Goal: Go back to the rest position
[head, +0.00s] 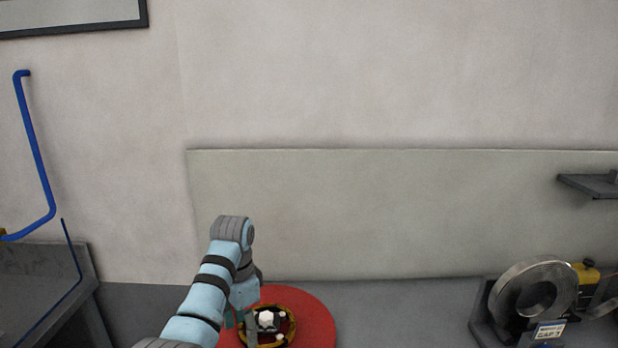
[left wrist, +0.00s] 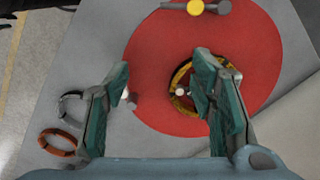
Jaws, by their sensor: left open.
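My left arm comes in from the lower left in the head view, and its gripper (head: 240,319) hangs at the left part of a red round mat (head: 318,312). The mat also fills the middle of the left wrist view (left wrist: 150,45). A yellow-brown ring-shaped coil (head: 291,332) with white parts inside lies on the mat, just right of the gripper. In the left wrist view the coil (left wrist: 178,77) is partly hidden behind the right finger. The left gripper (left wrist: 163,95) is open, its fingers wide apart with nothing held between them. My right gripper is not in view.
A device with a large metal ring (head: 507,297) and a label stands on the bench at the right. An orange ring (left wrist: 57,153) and a grey ring (left wrist: 62,108) lie left of the mat. A yellow-headed tool (left wrist: 196,7) lies at its far edge. A blue bent tube (head: 37,165) stands at left.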

